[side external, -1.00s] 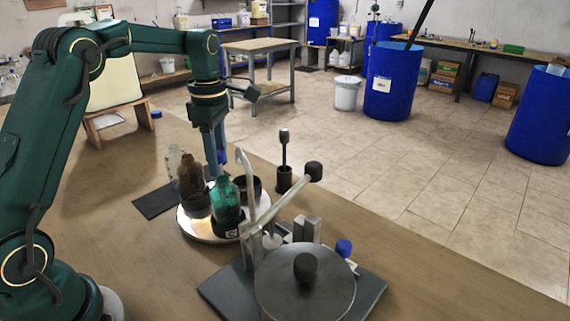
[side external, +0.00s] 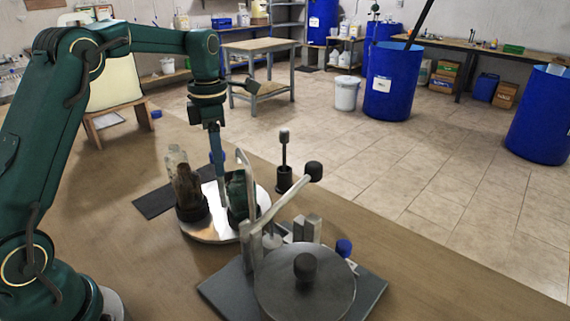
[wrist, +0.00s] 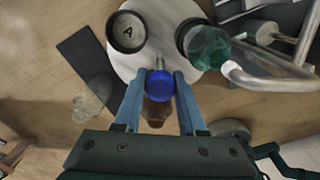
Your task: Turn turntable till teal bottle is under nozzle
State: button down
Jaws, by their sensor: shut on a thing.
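The round turntable (side external: 222,228) carries a brown bottle (side external: 186,187) at its left and the teal bottle (side external: 237,190) at its right, each in a dark cup. In the wrist view, the teal bottle (wrist: 207,47) is at the turntable's right, beside and partly overlapped by the bent metal nozzle pipe (wrist: 275,82). In the side view the nozzle (side external: 247,180) crosses in front of the teal bottle; exact alignment is unclear. My gripper (side external: 221,200) points down between the bottles. In the wrist view, my gripper (wrist: 158,92) is shut on a blue knob (wrist: 160,86) on a metal stem.
A black-based fixture with a round plate (side external: 305,285) and lever stands at front right. Open table lies at left front.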

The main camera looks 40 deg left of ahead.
jog(key=c, duration=0.6)
grip_release()
jog(key=shift+r, duration=3.5)
jog(key=shift+d, duration=0.1)
